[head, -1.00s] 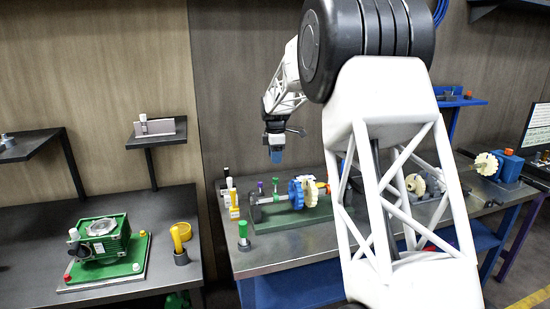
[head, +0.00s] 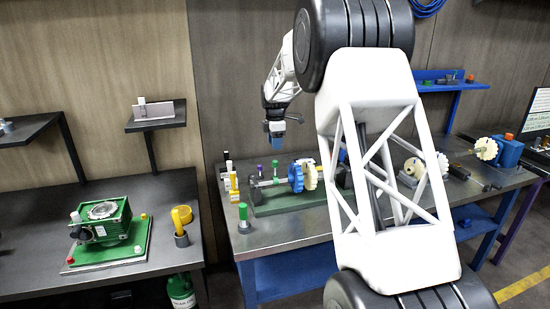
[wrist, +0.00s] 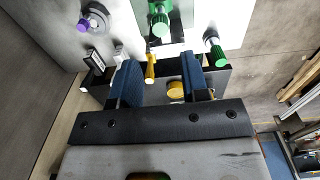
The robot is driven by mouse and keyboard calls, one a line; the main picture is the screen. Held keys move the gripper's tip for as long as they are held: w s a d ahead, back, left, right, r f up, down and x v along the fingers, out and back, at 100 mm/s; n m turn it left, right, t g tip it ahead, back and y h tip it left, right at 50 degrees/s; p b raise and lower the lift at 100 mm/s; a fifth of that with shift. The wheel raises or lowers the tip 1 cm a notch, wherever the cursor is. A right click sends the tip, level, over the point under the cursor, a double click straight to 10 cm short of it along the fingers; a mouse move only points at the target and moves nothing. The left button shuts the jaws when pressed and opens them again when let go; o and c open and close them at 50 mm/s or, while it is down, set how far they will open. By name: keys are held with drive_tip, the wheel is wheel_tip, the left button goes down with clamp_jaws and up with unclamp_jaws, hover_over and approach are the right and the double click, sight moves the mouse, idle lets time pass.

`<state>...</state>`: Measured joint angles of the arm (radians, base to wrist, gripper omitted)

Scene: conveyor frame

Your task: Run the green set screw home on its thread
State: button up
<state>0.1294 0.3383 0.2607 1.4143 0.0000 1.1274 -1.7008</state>
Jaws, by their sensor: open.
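A green-headed screw (head: 275,165) stands upright on the shaft fixture (head: 300,202) with the green base. It also shows at the top of the wrist view (wrist: 160,22), over a pale block. I take it for the set screw; how deep its thread sits cannot be told. My gripper (head: 275,142) hangs above the fixture, pointing down, apart from the screw. In the wrist view its two blue-padded fingers (wrist: 160,80) are spread, with nothing held between them. The green screw lies beyond the fingertips there.
A purple-topped part (head: 260,168) stands left of the screw. A blue gear (head: 296,178) and a cream wheel (head: 310,174) are to its right. A rack of coloured handles (head: 228,182) and a green-topped piece (head: 243,212) stand at the bench's left edge.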

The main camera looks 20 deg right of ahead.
sight(275, 162)
drive_tip(key=shift+f, duration=4.05)
drive_tip(key=shift+c, duration=0.2)
clamp_jaws()
drive_tip(key=m, duration=1.1)
drive_tip(key=shift+m, duration=0.3)
drive_tip(key=m, duration=2.2)
drive_tip(key=shift+m, duration=0.4)
drive_tip(key=m, duration=0.3)
drive_tip(key=shift+m, duration=0.3)
drive_tip(key=m, duration=0.3)
drive_tip(key=shift+m, duration=0.4)
drive_tip(key=m, duration=1.1)
drive_tip(key=shift+o, duration=0.2)
unclamp_jaws()
